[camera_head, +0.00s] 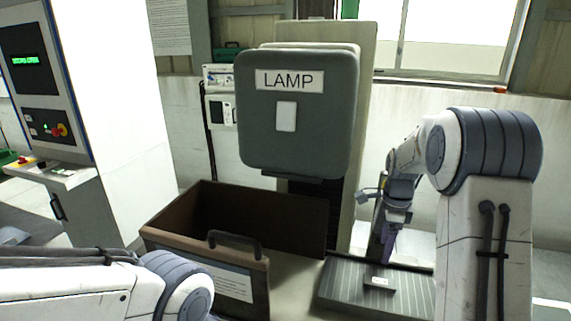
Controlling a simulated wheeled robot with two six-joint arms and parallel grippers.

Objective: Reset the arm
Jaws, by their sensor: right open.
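My right arm stands at the right of the head view, bent at its elbow. Its gripper (388,240) points down above a dark ribbed tray (345,285), close to a small dark block with a light label (379,282). The gripper is open; I see nothing held in it, though its fingers are small and seen partly edge-on. My left arm comes in at the lower left, and its gripper is outside the picture.
An open brown box (165,232) with a handle and a paper label stands at centre left. Behind it is a grey panel marked LAMP (297,125). A machine cabinet (45,75) with a green display and buttons stands at far left. A window is at upper right.

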